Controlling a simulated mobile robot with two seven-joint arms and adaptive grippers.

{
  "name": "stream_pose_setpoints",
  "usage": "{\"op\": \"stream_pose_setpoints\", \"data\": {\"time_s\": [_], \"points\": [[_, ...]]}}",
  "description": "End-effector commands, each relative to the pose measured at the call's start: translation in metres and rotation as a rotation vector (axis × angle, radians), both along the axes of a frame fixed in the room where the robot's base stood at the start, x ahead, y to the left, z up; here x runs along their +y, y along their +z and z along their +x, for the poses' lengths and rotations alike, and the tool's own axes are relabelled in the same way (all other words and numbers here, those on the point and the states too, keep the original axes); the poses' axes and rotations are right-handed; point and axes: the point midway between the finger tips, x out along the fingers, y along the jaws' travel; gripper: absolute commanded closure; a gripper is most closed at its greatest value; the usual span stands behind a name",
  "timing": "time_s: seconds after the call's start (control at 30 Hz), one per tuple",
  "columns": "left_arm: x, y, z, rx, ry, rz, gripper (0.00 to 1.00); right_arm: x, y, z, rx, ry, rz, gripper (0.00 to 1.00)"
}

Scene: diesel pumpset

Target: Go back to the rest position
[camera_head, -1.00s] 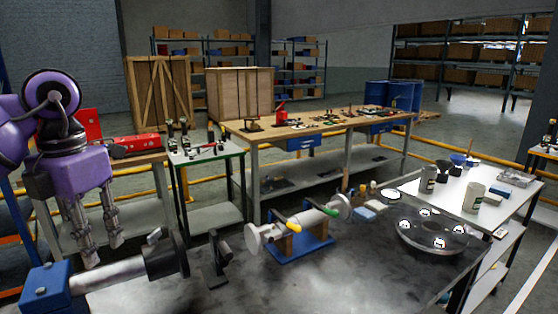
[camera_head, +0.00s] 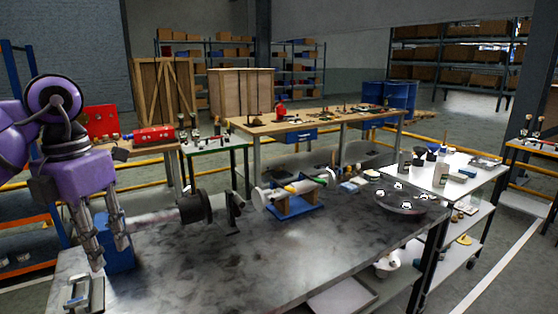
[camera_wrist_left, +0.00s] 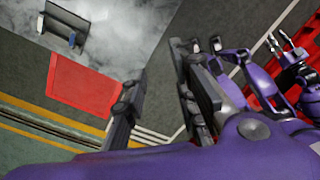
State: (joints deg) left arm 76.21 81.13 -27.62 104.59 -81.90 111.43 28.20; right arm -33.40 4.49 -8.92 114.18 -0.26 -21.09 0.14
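My left gripper (camera_head: 109,256) hangs fingers-down at the left of the head view, in front of the blue block end of a machine with a grey shaft. Its two fingers stand apart with nothing between them. In the left wrist view the same gripper (camera_wrist_left: 160,62) shows a clear gap over the floor. The right gripper is outside the head view. A purple arm with a small two-fingered gripper (camera_wrist_left: 279,38), its fingers apart and empty, shows at the upper right of the left wrist view.
A dark metal bench (camera_head: 190,262) fills the foreground, with a blue stand (camera_head: 290,207), a round flange (camera_head: 402,198) and a handled metal part (camera_head: 82,294) near the front left. A white table (camera_head: 440,178) stands right. A red floor patch (camera_wrist_left: 84,88) lies below the left wrist.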

Motion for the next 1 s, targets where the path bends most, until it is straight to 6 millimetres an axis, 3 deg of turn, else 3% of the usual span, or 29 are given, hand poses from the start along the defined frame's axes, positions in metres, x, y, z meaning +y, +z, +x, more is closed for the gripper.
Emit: {"op": "stream_pose_setpoints", "data": {"time_s": [0.03, 0.17, 0.33, 0.5, 0.6, 0.67, 0.77, 0.87, 1.0], "points": [[-0.021, -0.023, -0.003, 0.037, -0.035, -0.07, 0.73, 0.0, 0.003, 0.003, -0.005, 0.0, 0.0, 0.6], [-0.073, -0.062, -0.011, 0.095, -0.095, -0.265, 0.73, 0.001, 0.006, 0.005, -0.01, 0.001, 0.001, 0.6], [-0.16, -0.109, -0.04, 0.196, -0.113, -0.645, 0.73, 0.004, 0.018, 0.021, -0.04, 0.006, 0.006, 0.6], [-0.246, -0.123, -0.068, 0.292, 0.055, -1.158, 0.73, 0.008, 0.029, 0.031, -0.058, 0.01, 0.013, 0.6], [-0.27, -0.121, -0.068, 0.32, 0.261, -1.436, 0.73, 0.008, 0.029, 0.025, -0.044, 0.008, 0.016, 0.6], [-0.274, -0.122, -0.062, 0.327, 0.421, -1.584, 0.73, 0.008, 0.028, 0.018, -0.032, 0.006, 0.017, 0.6], [-0.263, -0.137, -0.049, 0.321, 0.744, -1.782, 0.73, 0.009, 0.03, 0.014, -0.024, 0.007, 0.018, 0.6], [-0.234, -0.171, -0.039, 0.299, 1.124, -1.908, 0.73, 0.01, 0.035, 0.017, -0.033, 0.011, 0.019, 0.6], [-0.179, -0.251, -0.055, 0.255, 1.72, -1.936, 0.73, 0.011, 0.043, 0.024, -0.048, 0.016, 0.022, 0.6]]}}
